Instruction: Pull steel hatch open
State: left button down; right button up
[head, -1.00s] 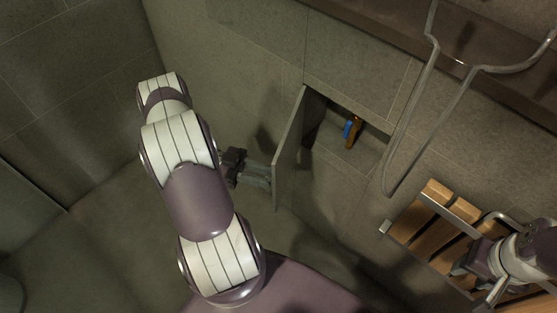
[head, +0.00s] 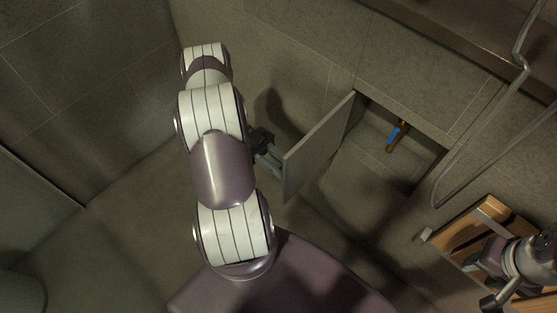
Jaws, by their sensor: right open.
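The steel hatch (head: 318,148) is a flat grey door standing swung out from the opening (head: 405,140) in the tiled wall. My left gripper (head: 272,163) is at the door's outer left side, with its fingers close to the panel. My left arm partly covers it, and whether it grips a handle cannot be seen. My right gripper (head: 480,282) is open at the lower right, over the wooden slatted seat and away from the hatch.
Inside the opening lies a brown bottle-like item with a blue part (head: 396,136). A bent metal rail (head: 468,147) hangs in front of the wall at right. A wooden slatted seat (head: 470,232) is at the lower right.

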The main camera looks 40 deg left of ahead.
dwell(0.3)
pick_arm(q)
jog(key=c, duration=0.9)
grip_release()
jog(key=shift+w+a, duration=0.15)
jog(key=shift+a, duration=5.85)
jog(key=shift+r, duration=0.1)
